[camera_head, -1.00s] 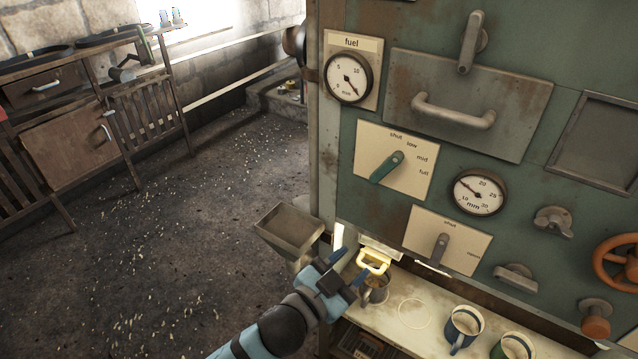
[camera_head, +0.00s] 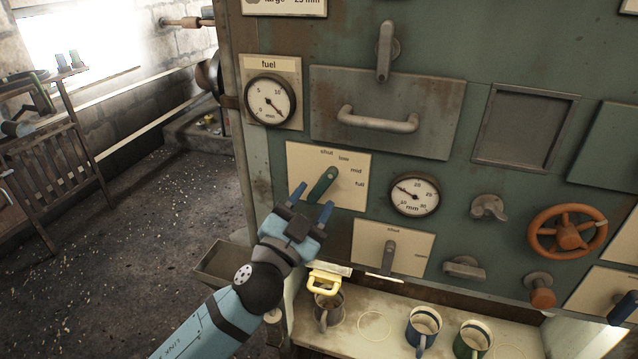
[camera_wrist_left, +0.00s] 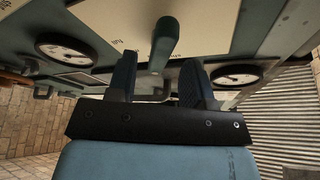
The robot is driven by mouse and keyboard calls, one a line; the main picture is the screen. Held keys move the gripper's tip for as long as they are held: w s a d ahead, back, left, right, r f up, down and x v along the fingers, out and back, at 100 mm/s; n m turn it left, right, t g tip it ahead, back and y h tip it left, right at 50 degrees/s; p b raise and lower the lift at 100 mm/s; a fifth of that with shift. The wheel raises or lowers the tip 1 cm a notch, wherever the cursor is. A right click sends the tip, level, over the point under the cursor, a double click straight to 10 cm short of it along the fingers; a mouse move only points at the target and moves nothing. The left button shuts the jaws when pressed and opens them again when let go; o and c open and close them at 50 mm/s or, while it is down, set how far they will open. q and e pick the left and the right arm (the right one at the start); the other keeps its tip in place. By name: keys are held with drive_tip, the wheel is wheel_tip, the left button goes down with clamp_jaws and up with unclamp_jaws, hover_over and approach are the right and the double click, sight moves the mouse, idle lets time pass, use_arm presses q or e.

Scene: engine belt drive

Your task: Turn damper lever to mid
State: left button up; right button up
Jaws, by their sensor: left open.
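The green lever (camera_head: 321,188) sits on a cream plate (camera_head: 350,192) marked shut, low, mid and full. In the left wrist view, the lever (camera_wrist_left: 165,38) lies in line with the gap between the two fingers (camera_wrist_left: 158,68). I cannot tell whether they touch it. My right gripper does not show.
A fuel gauge (camera_head: 270,101) and a drawer handle (camera_head: 378,121) are above. A second gauge (camera_head: 414,195) and a grey lever (camera_head: 389,257) are close by. An orange wheel (camera_head: 567,235) is at right.

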sight(318, 190)
use_arm(q)
drive_tip(key=shift+x, duration=1.6)
clamp_jaws()
drive_tip(key=shift+r+m+h+p, duration=0.3)
drive_tip(key=shift+m+p, duration=0.5)
drive_tip(key=shift+p, duration=0.4)
drive_tip(key=m+g+h+p, duration=0.1)
drive_tip(key=m+g+p, duration=0.1)
drive_tip(key=m+p, duration=0.2)
drive_tip(key=shift+a+m+p, duration=0.1)
drive_tip(key=shift+m+p, duration=0.3)
drive_tip(key=shift+p, duration=0.2)
drive_tip(key=shift+f+m+g+p, duration=0.15)
drive_tip(key=shift+m+g+p, duration=0.25)
drive_tip(key=shift+m+p, duration=0.1)
drive_tip(key=shift+f, duration=0.1)
